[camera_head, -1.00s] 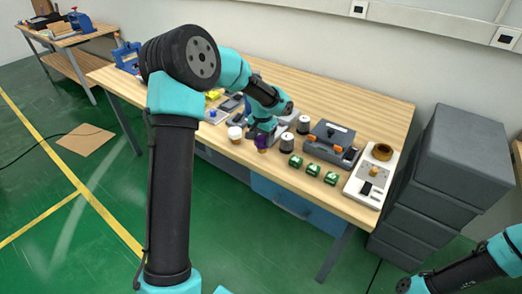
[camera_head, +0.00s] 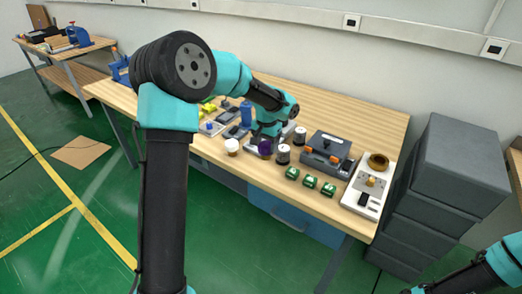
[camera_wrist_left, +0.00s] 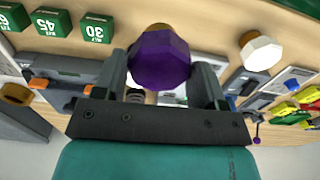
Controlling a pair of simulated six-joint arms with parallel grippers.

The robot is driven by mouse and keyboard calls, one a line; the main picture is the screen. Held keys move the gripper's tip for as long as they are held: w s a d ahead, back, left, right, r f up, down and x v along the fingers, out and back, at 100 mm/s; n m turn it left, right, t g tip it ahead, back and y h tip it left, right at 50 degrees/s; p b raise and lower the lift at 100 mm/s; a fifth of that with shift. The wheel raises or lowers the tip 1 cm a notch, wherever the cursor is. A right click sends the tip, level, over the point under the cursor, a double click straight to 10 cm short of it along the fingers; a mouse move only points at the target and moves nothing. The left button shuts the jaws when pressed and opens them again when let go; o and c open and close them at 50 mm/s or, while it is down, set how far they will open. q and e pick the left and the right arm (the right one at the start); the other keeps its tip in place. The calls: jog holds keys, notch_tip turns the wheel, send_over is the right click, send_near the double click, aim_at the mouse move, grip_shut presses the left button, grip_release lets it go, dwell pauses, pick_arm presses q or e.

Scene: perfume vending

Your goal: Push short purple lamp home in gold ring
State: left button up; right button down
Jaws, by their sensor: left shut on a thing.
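The short purple lamp (camera_wrist_left: 160,60) is a faceted dark purple piece between the fingers of my left gripper (camera_wrist_left: 160,80) in the left wrist view. It also shows in the head view as a small purple patch (camera_head: 265,147) below my left gripper (camera_head: 266,138), close over the front part of the bench. My left gripper is shut on it. A brownish gold piece shows just behind the lamp in the wrist view; I cannot tell whether they touch. A gold-brown ring (camera_head: 378,161) stands on a white panel at the bench's right end, well apart from the lamp.
A white-topped piece (camera_head: 232,146) stands left of the lamp, a dark jar with a pale top (camera_head: 283,154) close right. Several green cubes (camera_head: 310,181) line the front edge. A grey device (camera_head: 327,152) and the white panel (camera_head: 361,191) are farther right. The bench back (camera_head: 350,105) is clear.

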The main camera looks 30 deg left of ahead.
pick_arm(q)
jog(key=s+d+r, duration=0.2)
jog(key=d+r, duration=0.4)
jog(key=s+d+r, duration=0.2)
jog(key=d+r, duration=0.4)
jog(key=d, duration=0.1)
jog(key=shift+s+r+n, duration=0.15)
jog(key=shift+s+n, duration=0.15)
jog(key=shift+n, duration=0.1)
jog(key=shift+d, duration=0.15)
